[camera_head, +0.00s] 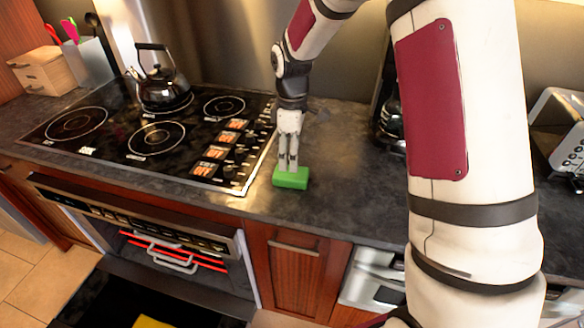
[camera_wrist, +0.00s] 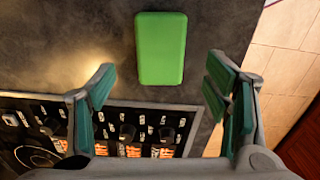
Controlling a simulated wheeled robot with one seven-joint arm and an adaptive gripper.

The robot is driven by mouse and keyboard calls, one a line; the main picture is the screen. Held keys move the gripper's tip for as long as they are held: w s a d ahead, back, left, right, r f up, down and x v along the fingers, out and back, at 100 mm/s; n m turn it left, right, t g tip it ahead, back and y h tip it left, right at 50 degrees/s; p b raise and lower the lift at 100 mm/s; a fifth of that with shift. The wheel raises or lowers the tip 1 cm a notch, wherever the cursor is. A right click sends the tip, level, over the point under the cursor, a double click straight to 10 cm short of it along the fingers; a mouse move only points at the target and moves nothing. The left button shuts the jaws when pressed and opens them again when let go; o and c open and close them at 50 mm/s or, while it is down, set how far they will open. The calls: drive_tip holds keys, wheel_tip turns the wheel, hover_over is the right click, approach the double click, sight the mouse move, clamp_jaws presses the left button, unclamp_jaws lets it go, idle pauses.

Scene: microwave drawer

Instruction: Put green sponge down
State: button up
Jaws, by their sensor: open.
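The green sponge (camera_head: 291,177) lies on the dark stone countertop, just right of the stove's front corner and near the counter's front edge. In the wrist view the sponge (camera_wrist: 161,48) is a whole upright rectangle on the counter, centred beyond my fingertips. My gripper (camera_head: 288,166) points down over the sponge in the head view. In the wrist view my gripper (camera_wrist: 160,85) has its two fingers spread wide, with nothing between the pads. Whether a fingertip touches the sponge cannot be told.
A black stovetop (camera_head: 115,150) with a dark kettle (camera_head: 161,82) is to the left. A wooden box (camera_head: 45,72) and a utensil holder (camera_head: 90,60) stand at the far left. The oven below (camera_head: 165,245) is open. A toaster (camera_head: 560,130) stands at the right. Counter right of the sponge is clear.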

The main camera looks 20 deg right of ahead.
drive_tip(key=s+r+m+t, duration=0.1)
drive_tip(key=s+r+m, duration=0.2)
drive_tip(key=s+r, duration=0.45)
drive_tip(key=s+r+m+t, duration=0.2)
drive_tip(key=s+r, duration=0.3)
drive_tip(key=r, duration=0.6)
drive_tip(key=s+r+m+t, duration=0.2)
drive_tip(key=s+m, duration=0.5)
drive_tip(key=s, duration=0.8)
drive_tip(key=shift+s, duration=0.35)
drive_tip(key=shift+o, duration=0.5)
